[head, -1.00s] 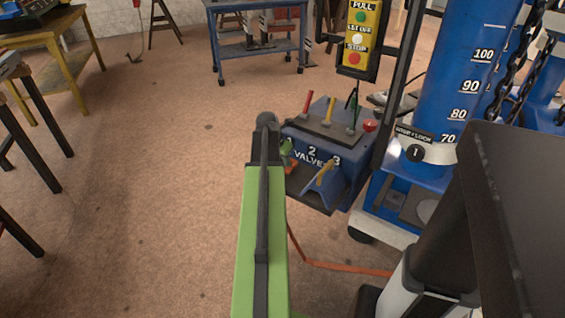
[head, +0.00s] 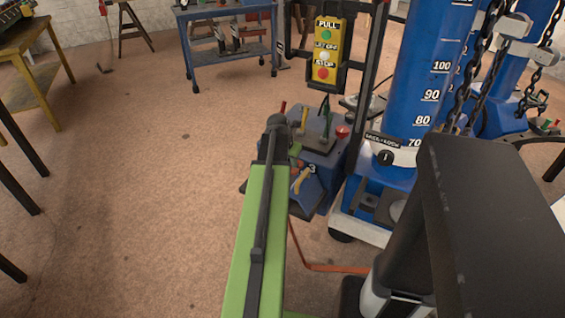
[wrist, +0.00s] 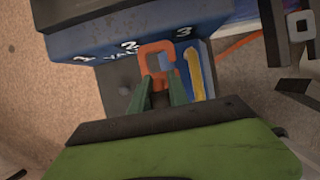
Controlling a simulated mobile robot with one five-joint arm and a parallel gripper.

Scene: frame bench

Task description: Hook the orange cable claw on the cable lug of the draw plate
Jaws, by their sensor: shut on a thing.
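My gripper (wrist: 159,84) shows in the wrist view with its two green fingers shut on the orange cable claw (wrist: 145,57). The claw is a C-shaped orange piece sticking out beyond the fingertips, with its opening to the right. It is held in front of the blue valve box and a yellow lever. In the head view my green arm mostly hides the gripper, and only a bit of orange shows beside its end. I cannot make out the draw plate or its cable lug for certain in either view.
The blue valve box (head: 320,150) with levers stands just beyond my arm. A blue scaled tower (head: 417,75) with chains (head: 490,65) is to its right. A PULL/STOP panel (head: 328,50) rises behind. An orange cable (head: 335,268) runs low at the right.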

